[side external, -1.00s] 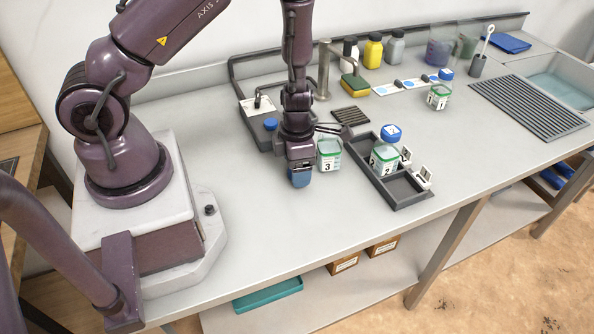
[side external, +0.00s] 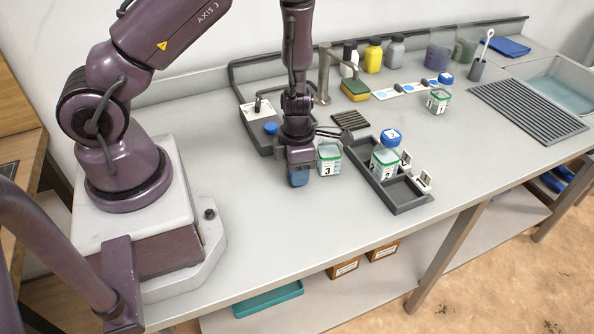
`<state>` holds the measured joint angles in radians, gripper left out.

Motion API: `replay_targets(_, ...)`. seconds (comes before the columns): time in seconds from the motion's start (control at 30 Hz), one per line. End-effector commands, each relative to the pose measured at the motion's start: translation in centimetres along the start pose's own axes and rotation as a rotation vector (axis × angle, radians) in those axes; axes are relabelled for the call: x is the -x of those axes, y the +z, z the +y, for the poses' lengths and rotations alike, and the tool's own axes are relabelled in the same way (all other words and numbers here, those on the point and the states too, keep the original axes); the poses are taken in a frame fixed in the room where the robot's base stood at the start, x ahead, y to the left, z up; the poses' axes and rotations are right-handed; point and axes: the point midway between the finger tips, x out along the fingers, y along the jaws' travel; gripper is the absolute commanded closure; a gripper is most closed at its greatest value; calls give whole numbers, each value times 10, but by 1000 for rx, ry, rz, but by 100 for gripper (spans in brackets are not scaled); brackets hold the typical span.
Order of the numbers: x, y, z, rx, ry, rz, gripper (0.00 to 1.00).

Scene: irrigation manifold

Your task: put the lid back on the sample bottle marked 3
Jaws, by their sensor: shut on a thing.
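The sample bottle marked 3 (side external: 329,161) stands upright on the bench, just left of the dark tray, with a white label and a green band near its top. My gripper (side external: 298,172) is just left of this bottle, pointing down. It is shut on a blue lid (side external: 298,180), held low near the bench. Whether the lid touches the bench I cannot tell. The lid's face and any mark on it are hidden.
Another bottle (side external: 438,101) stands further back with a blue lid (side external: 445,78) nearby. The front bench is clear.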

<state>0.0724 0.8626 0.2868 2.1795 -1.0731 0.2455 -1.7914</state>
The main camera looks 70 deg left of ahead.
Motion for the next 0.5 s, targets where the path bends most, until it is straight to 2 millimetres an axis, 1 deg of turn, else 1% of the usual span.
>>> replay_targets(0.17, 22, 1, -1, -4, 0, -3, 79)
replay_targets(0.4, 69, 1, -1, -5, 0, -4, 79)
replay_targets(0.5, 83, 1, 0, 0, -1, -4, 79)
